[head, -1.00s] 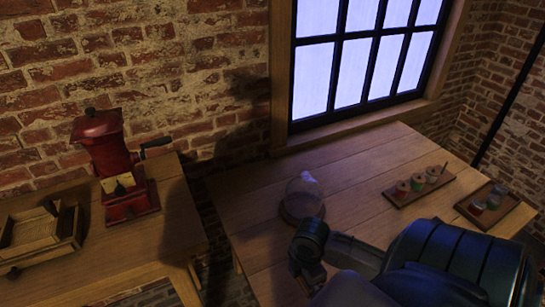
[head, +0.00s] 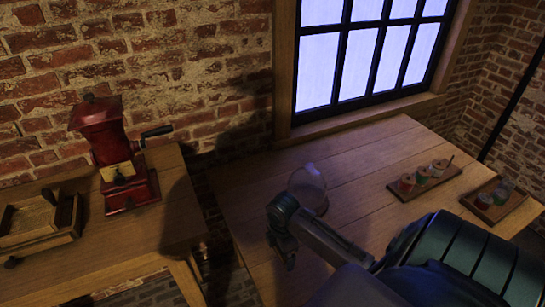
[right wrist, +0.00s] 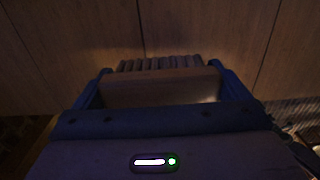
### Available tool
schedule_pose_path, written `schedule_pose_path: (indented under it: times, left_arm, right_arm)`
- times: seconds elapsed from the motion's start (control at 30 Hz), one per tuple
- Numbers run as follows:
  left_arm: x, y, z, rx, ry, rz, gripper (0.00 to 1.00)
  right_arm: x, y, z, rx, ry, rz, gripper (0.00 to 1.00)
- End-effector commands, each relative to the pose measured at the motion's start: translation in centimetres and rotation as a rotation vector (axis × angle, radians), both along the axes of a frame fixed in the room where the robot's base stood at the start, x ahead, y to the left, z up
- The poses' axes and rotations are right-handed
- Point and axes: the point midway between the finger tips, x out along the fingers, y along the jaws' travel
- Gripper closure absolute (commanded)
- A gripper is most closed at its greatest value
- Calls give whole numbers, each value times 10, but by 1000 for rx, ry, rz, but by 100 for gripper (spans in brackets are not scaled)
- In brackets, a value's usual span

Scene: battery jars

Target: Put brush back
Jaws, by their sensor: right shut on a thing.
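My right gripper (head: 283,258) is over the left part of the right-hand table, just in front of a clear glass dome. In the right wrist view its two fingers (right wrist: 160,92) are shut on a brush (right wrist: 150,90). The brush shows as a wooden block with a row of dark ridged bristles along its far side. In the head view the brush is hard to make out below the dark wrist. My left gripper is not in view.
The glass dome (head: 307,187) stands on the right table (head: 240,190). A tray with several small jars (head: 424,178) and a second small tray (head: 494,200) lie farther right. The left table (head: 150,235) holds a red grinder (head: 112,150) and a wooden box (head: 40,220). A gap separates the tables.

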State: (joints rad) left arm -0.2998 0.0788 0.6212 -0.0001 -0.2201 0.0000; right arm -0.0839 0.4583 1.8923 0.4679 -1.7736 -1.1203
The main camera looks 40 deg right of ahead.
Motion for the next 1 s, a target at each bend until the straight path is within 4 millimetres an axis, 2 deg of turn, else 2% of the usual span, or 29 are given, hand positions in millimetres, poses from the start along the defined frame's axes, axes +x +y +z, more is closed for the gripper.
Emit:
schedule_pose_path:
  times: [0.03, 0.1, 0.27, 0.37, 0.6, 0.97, 1.0]
  left_arm:
    - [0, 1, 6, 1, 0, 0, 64]
    - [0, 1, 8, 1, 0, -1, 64]
    - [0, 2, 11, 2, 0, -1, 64]
    - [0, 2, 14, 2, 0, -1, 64]
    - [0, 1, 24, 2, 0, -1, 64]
    - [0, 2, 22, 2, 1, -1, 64]
    - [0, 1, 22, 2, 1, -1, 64]
  right_arm:
    - [14, -1, 2, 4, -1, -4, 26]
    - [27, -4, 0, 2, -1, -3, 26]
    - [44, -7, -3, 1, 0, -1, 26]
    - [46, -7, -8, 1, 2, -1, 26]
    - [45, -7, -38, 1, 2, 0, 26]
    - [45, -7, -43, 0, 1, 0, 26]
    - [45, -7, -43, 0, 1, 0, 1]
